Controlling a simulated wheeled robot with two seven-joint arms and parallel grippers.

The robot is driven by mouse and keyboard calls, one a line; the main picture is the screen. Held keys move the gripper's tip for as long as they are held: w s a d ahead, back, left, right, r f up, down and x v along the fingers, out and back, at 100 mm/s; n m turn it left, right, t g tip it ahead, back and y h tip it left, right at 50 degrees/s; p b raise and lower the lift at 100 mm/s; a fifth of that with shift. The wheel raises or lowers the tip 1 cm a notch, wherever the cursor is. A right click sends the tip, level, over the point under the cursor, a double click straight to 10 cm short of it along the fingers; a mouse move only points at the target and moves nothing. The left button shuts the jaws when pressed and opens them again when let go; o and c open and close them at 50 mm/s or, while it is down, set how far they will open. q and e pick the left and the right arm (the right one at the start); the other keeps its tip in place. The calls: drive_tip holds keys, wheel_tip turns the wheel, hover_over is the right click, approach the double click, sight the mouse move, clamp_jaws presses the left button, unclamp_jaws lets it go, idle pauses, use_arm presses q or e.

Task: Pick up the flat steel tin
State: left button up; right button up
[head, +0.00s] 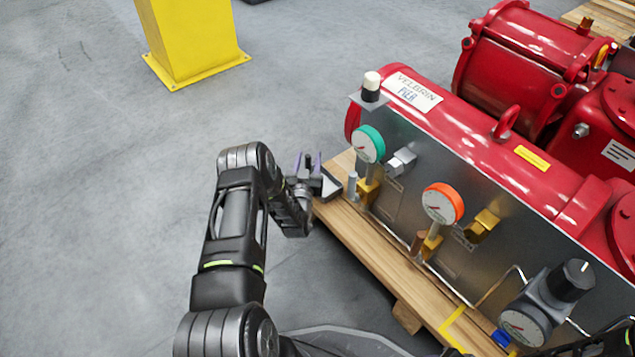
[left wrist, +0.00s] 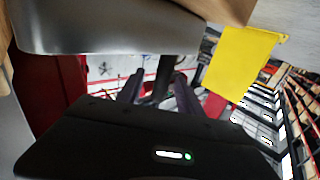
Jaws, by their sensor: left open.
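A small light-grey metal piece (head: 331,184) shows at the left corner of the pallet, close on the right of my left gripper; it looks like the flat steel tin, but it is partly hidden. In the left wrist view a large grey metal body with a rounded corner (left wrist: 110,30) fills the top, very near the camera; it is likely the same tin.
A wooden pallet (head: 385,262) carries the red actuator (head: 450,125) and a grey panel with a green gauge (head: 368,144), an orange gauge (head: 442,203) and a black-knobbed regulator (head: 545,303). A yellow post (head: 192,38) stands behind. The floor at left is clear.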

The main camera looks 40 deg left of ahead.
use_arm(q)
drive_tip(key=shift+w+a+b, duration=0.35)
drive_tip(key=shift+w, duration=0.25)
drive_tip(key=shift+w+a, duration=0.25)
drive_tip(key=shift+w, duration=0.25)
clamp_jaws()
drive_tip(key=shift+r, duration=0.1)
idle(0.9)
